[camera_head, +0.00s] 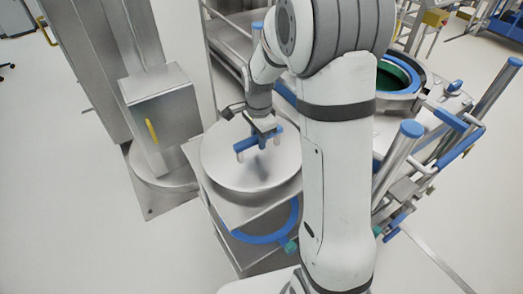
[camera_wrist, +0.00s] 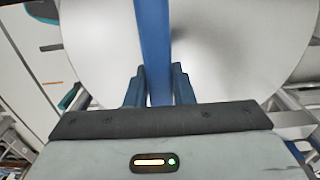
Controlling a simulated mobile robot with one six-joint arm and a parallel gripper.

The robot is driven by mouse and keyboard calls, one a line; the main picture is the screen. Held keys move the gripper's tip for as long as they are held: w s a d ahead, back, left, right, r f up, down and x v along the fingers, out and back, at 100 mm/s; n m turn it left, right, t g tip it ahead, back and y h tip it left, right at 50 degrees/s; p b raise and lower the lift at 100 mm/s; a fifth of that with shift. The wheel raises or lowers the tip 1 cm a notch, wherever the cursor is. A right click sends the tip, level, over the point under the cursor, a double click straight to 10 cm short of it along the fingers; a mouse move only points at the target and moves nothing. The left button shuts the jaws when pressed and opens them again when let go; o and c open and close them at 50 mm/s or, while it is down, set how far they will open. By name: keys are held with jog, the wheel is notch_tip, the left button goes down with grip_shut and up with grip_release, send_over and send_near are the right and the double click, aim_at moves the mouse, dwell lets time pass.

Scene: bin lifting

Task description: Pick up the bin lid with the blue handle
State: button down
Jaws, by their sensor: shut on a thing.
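The bin lid (camera_head: 228,170) is a round silver metal disc with a blue bar handle (camera_head: 246,143) across its top. In the head view it lies over a metal cart or stand, left of my arm; I cannot tell if it touches what is below. My gripper (camera_head: 265,130) is above the lid at the handle. In the wrist view the lid (camera_wrist: 240,60) fills most of the upper part, and the blue handle (camera_wrist: 153,45) runs down between my two dark fingers (camera_wrist: 159,88). My gripper is shut on the handle.
A grey metal box with a yellow handle (camera_head: 152,131) stands on a column at the left. An open round bin with a blue rim and green inside (camera_head: 395,77) is at the right behind my arm. Blue-capped posts (camera_head: 411,129) stand at the right. Floor at the lower left is clear.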

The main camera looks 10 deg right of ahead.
notch_tip(320, 180, up, 11)
jog(key=shift+f+b, duration=0.15)
jog(key=shift+b, duration=0.15)
dwell(0.4)
notch_tip(320, 180, up, 8)
jog(key=p, duration=0.6)
jog(key=shift+r, duration=0.25)
dwell(0.9)
